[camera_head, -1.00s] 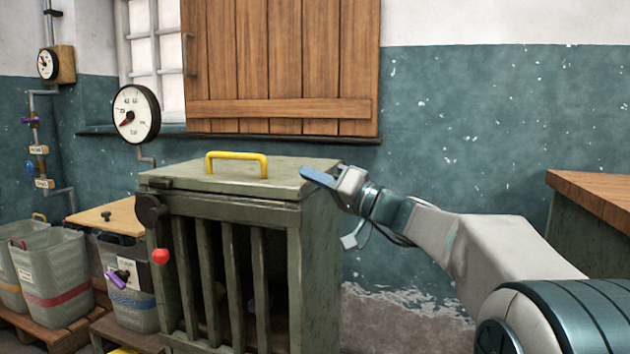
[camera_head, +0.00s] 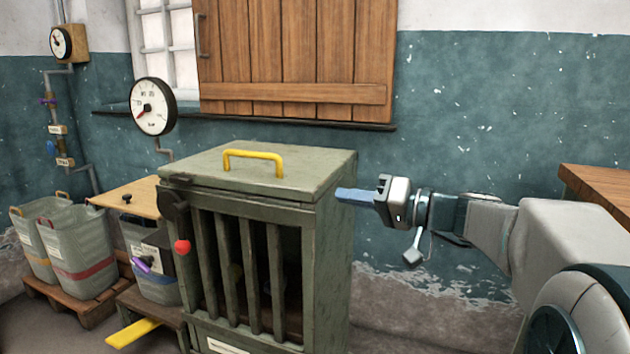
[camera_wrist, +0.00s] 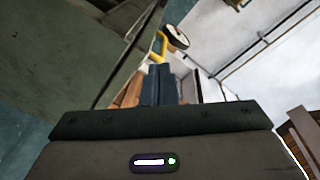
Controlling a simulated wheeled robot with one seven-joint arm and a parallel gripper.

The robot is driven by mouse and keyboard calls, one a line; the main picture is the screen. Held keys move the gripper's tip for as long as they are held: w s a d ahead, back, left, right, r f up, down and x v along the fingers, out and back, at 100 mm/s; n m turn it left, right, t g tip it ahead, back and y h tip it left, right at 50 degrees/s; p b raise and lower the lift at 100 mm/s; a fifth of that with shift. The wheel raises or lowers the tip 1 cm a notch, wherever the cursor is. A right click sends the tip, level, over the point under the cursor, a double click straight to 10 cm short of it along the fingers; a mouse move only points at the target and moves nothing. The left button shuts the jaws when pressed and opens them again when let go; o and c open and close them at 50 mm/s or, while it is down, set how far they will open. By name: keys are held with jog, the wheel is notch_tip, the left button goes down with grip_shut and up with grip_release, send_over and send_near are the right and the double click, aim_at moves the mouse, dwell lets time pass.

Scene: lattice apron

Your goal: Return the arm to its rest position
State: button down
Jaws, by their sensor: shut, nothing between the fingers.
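My gripper (camera_head: 355,195) is at the right of the green slatted cabinet (camera_head: 335,255) in the head view, pointing left. Its blue fingers are together with nothing between them. The fingertips are close to the cabinet's upper right side; I cannot tell whether they touch it. In the wrist view the shut fingers (camera_wrist: 158,84) show at the centre, with the cabinet at the left and its yellow handle (camera_wrist: 161,44) beyond the fingertips. My arm reaches in from the right.
The cabinet has a closed lid with a yellow handle (camera_head: 253,157) and a red-knobbed lever (camera_head: 183,247) at its left. Grey bins (camera_head: 85,255) stand on a pallet at the left. A wooden counter (camera_head: 600,190) is at the right. A gauge (camera_head: 152,106) hangs by the shuttered window.

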jog(key=s+a+r+m+g+h+p, duration=0.2)
jog(key=s+g+h+p, duration=0.4)
jog(key=s+p, duration=0.8)
jog(key=s+d+r+h+p, duration=0.6)
jog(key=s+d+h+p, duration=0.2)
jog(key=p, duration=0.9)
jog(key=shift+s+d+m+h, duration=0.35)
jog(key=shift+d+h, duration=0.1)
jog(key=shift+h, duration=0.15)
